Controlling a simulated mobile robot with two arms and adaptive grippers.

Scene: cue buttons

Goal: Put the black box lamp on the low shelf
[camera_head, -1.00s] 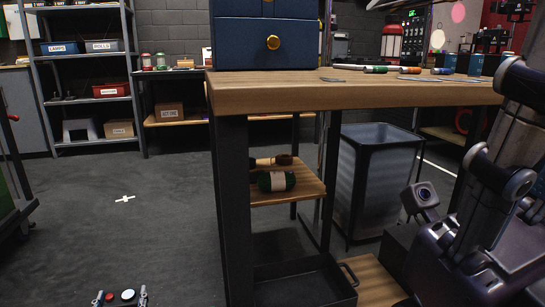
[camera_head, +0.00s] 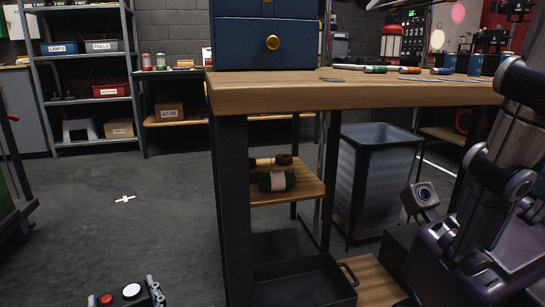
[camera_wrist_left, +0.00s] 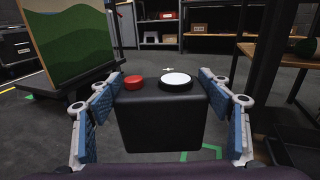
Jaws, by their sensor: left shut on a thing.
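The black box (camera_wrist_left: 160,128) has a red button and a white button on its top. My left gripper (camera_wrist_left: 160,95) is shut on it, with one blue-padded finger at each side. In the head view, the left gripper (camera_head: 124,298) and the top of the box (camera_head: 117,303) show at the bottom left, left of the workbench and clear of its leg. Under the bench, a small wooden shelf (camera_head: 312,188) holds a dark green roll and another roll. A lower wooden board (camera_head: 378,284) near the floor bears a black tray. My right gripper is out of view.
The bench top (camera_head: 300,93) and its dark front leg (camera_head: 236,210) stand between the left gripper and the shelves. A grey bin (camera_head: 377,180) stands behind. A green board (camera_wrist_left: 70,40) is at left in the wrist view. Open floor lies left of the bench.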

